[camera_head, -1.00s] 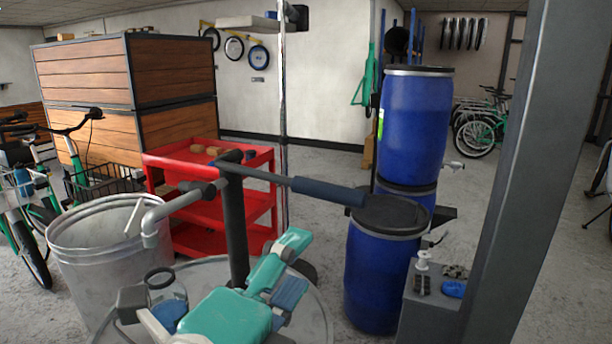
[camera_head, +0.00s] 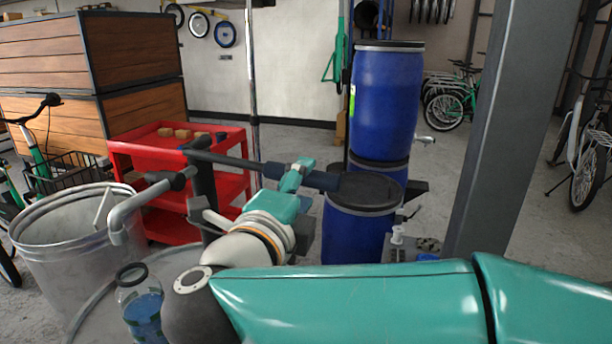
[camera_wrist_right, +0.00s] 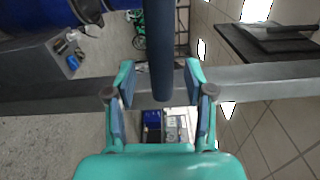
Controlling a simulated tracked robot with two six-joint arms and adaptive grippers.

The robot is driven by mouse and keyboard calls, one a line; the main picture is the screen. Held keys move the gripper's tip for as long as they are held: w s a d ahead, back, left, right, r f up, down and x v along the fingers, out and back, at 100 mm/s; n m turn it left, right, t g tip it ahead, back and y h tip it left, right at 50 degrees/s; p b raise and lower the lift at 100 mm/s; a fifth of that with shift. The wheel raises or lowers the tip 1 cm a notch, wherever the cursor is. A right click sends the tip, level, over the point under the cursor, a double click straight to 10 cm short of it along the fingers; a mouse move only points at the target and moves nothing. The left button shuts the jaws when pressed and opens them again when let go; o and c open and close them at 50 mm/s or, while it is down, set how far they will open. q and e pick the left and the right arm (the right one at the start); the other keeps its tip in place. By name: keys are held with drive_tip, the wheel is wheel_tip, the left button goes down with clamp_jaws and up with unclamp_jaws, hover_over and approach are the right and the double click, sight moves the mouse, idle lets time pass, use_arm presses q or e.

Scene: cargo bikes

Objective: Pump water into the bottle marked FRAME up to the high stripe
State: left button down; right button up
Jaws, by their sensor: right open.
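The bottle (camera_head: 141,306) has a dark ring at its mouth and blue content. It stands on a round metal top at the lower left, near the pump spout (camera_head: 122,220); its base is cut off. I cannot read a label or see a stripe on it. The pump lever (camera_head: 232,165) ends in a dark blue grip (camera_head: 318,180). My right gripper (camera_head: 296,174) is at this grip. In the right wrist view, its open fingers (camera_wrist_right: 160,82) are on either side of the grip (camera_wrist_right: 161,45), with gaps visible. My left gripper is not in view.
Blue barrels (camera_head: 385,100) stand just behind the lever grip. A grey post (camera_head: 515,125) rises at the right. A metal bin (camera_head: 65,255) and a red cart (camera_head: 150,150) are at the left. Bare floor shows between cart and barrels.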

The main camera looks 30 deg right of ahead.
drive_tip(key=shift+x, duration=1.45)
clamp_jaws()
